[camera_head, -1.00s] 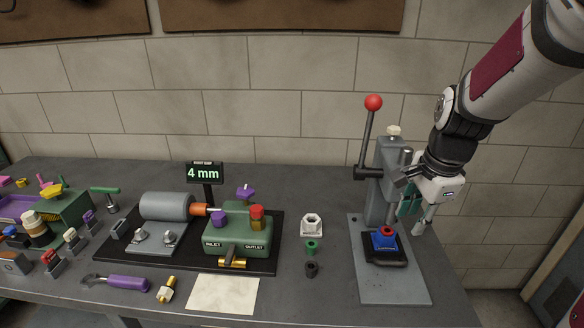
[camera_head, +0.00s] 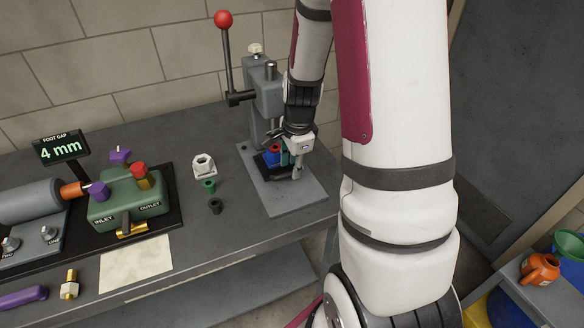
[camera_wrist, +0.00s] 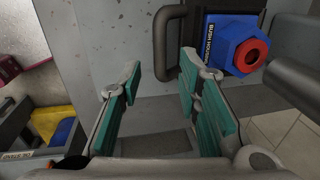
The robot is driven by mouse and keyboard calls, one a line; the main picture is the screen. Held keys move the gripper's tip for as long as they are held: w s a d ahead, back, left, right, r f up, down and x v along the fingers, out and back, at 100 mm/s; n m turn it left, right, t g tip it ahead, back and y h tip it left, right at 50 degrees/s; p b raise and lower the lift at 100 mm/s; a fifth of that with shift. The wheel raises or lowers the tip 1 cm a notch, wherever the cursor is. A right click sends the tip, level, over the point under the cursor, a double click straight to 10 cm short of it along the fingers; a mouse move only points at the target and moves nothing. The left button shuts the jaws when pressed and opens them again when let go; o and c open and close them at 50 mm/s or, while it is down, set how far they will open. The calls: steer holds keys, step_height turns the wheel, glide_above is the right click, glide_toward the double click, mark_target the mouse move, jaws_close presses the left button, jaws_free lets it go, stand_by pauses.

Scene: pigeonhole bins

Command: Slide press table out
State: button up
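The arbor press (camera_head: 268,95) stands on a grey base plate (camera_head: 290,198) near the right end of the bench. Its dark press table carries a blue block (camera_wrist: 222,38) with a red ring (camera_wrist: 247,54); in the head view the block (camera_head: 270,157) is partly covered by my gripper (camera_head: 291,165). In the wrist view, a dark looped handle (camera_wrist: 160,45) sticks out from the table. My gripper (camera_wrist: 160,75) is open, with teal-padded fingers. The handle's long bar shows between the fingertips; I see no grip on it, and the depth between them is unclear.
A green fixture (camera_head: 125,200), white hex nut (camera_head: 204,166), green bushing (camera_head: 209,185) and black bushing (camera_head: 215,206) stand left of the press. The red-knobbed lever (camera_head: 224,20) rises above it. The bench ends just right of the base plate.

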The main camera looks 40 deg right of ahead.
steer(key=shift+w+f, duration=0.15)
steer(key=shift+f, duration=0.75)
jaws_close()
